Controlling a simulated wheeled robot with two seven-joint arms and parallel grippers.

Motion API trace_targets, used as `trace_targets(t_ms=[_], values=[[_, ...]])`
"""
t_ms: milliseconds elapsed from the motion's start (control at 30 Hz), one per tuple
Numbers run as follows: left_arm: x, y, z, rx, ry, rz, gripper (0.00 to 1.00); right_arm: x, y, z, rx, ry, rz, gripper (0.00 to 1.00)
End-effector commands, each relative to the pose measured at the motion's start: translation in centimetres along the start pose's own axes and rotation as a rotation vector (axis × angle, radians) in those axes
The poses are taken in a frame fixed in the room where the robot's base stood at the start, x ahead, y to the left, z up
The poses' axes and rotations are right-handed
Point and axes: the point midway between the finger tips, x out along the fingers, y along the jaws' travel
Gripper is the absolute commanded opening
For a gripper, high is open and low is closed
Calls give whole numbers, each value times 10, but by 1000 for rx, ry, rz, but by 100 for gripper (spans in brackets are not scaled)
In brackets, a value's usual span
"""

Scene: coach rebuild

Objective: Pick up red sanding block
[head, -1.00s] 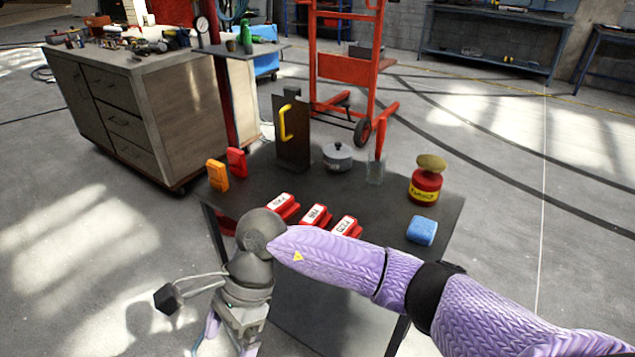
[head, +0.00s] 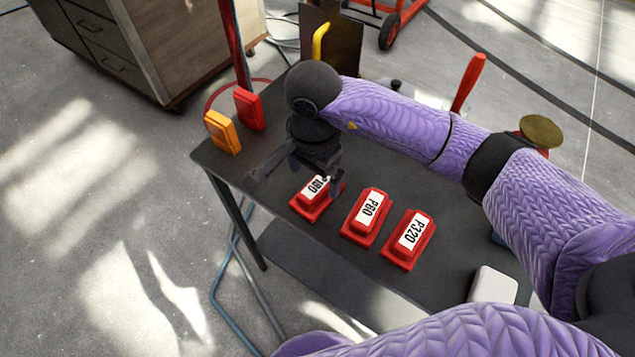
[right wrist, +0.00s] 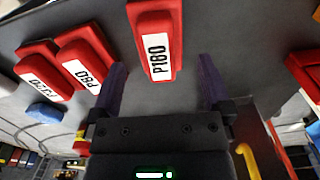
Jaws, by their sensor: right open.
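Three red sanding blocks with white labels lie in a row on the dark table (head: 350,265). The P180 block (head: 310,201) is the leftmost in the head view, the P80 block (head: 366,216) is in the middle and the P320 block (head: 409,239) is at the right. My right gripper (head: 300,178) is open above the P180 block and partly covers it. In the right wrist view, the P180 block (right wrist: 156,45) lies ahead, between the lines of my open fingers (right wrist: 162,80), with nothing held. My left gripper is not in view.
An orange block (head: 222,132) and another red block (head: 249,110) stand at the table's left edge. A blue sponge (right wrist: 45,112) and a red-handled tool (head: 468,82) are beyond the row. A white thing (head: 493,285) shows at the front right.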

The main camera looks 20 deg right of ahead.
Motion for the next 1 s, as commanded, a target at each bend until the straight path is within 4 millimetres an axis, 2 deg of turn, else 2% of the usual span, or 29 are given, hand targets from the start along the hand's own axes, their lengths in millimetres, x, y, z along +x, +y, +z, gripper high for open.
trace_targets(t_ms=[33,200,300,500,900,1000], values=[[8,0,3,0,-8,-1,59,17,2,-1,2,-4,6,100],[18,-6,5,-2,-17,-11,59,49,4,-5,0,-3,3,100],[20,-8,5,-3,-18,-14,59,56,4,-5,0,-2,2,100],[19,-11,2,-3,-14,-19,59,54,3,-5,0,-1,0,98],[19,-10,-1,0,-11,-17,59,54,3,-5,1,-1,0,13],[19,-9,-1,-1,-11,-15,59,54,3,-5,1,-1,0,12]])
